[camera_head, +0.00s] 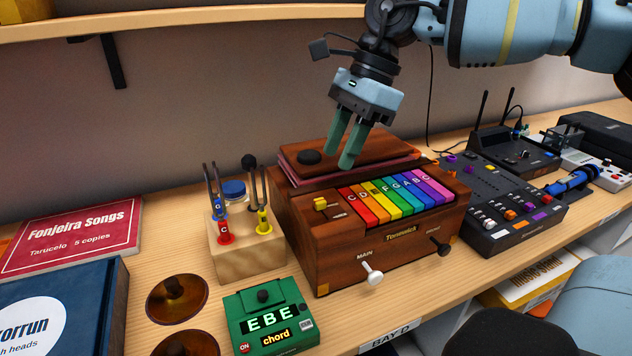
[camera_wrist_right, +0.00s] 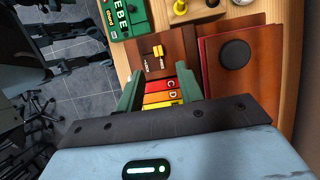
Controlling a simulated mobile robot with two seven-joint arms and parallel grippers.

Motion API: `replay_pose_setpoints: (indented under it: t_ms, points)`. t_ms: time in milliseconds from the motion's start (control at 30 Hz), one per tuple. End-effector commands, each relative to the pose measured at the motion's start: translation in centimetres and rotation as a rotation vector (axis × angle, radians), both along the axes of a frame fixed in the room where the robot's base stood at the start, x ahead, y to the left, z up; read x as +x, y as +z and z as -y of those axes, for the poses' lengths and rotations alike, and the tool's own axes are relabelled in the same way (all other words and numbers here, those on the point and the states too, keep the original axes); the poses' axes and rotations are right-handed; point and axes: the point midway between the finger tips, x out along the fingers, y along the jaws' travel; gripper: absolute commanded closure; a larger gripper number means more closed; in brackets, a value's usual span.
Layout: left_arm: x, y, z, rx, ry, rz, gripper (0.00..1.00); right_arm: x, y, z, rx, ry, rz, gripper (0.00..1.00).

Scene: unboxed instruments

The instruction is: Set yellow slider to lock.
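The yellow slider (camera_head: 320,204) is a small block on the left front of the wooden toy keyboard box (camera_head: 345,250), left of the rainbow keys. It also shows in the right wrist view (camera_wrist_right: 158,51), on a dark panel with small labels that I cannot read. My right gripper (camera_head: 338,158) hangs above the box, over the back of the keys, with its green fingers apart and nothing between them. The right wrist view shows the fingers (camera_wrist_right: 160,76) spread over the red and orange keys, short of the slider. My left gripper cannot be made out.
White (camera_head: 372,272) and black (camera_head: 439,246) knobs stick out of the box's front. A wooden block with coloured plugs (camera_head: 247,255) and a green pedal (camera_head: 265,312) stand left. A dark mixer (camera_head: 500,200) stands right. A shelf (camera_head: 200,20) runs above.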

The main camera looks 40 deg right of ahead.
Motion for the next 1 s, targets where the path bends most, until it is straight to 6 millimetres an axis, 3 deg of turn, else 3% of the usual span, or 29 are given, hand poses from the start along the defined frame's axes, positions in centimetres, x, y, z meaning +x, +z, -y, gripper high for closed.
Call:
replay_pose_setpoints:
  t_ms: [200,600,1000]
  points:
    - [-0.8,-0.2,0.0,0.001,0.000,-0.018,1.00,0.1,-1.5,-0.6,0.000,0.000,-0.003,0.64]
    - [-0.1,0.5,0.0,0.000,0.000,-0.002,1.00,0.6,-6.5,-2.6,0.000,-0.001,-0.001,0.64]
    - [0.1,0.6,0.0,0.001,0.000,0.004,1.00,0.7,-7.2,-2.9,0.001,-0.001,0.000,0.64]
